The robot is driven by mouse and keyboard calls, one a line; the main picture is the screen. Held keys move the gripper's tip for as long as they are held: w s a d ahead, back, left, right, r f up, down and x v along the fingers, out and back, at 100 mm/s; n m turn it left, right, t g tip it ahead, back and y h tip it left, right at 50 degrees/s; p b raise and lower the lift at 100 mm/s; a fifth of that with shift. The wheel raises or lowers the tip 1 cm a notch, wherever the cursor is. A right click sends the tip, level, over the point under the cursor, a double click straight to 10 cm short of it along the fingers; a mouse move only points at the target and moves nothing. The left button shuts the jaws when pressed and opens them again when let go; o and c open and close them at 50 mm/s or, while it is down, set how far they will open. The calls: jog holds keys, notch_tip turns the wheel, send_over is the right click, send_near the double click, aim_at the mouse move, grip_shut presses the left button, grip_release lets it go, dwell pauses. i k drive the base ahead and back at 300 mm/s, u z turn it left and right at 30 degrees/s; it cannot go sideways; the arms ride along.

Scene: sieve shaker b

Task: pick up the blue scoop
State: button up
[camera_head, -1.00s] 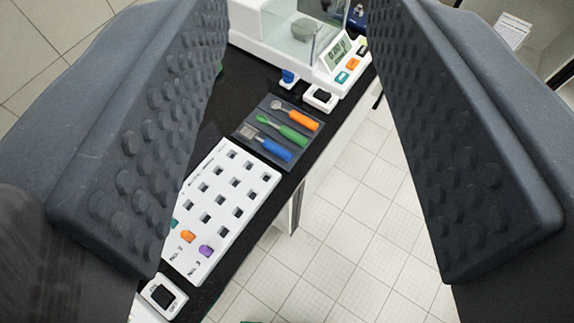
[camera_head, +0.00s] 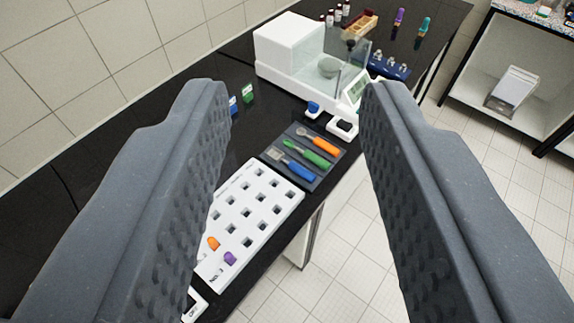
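The blue scoop (camera_head: 296,172) lies on a dark grey mat (camera_head: 272,154) on the black bench. Its blue handle points to the lower right and its metal end to the upper left. Beside it on the mat lie a green-handled tool (camera_head: 309,154) and an orange-handled tool (camera_head: 320,143). My gripper (camera_head: 292,95) is open and empty in the foreground. Its two wide padded fingers frame the mat, which is well beyond them and touches neither.
A white rack (camera_head: 262,205) with square holes holds orange and purple pieces in front of the mat. A white balance (camera_head: 290,53) with a glass shield stands behind it. Small white devices (camera_head: 342,127) sit between. The bench edge drops to tiled floor at right.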

aim_at(276, 155)
jog(key=i, duration=0.85)
jog(key=z, duration=0.05)
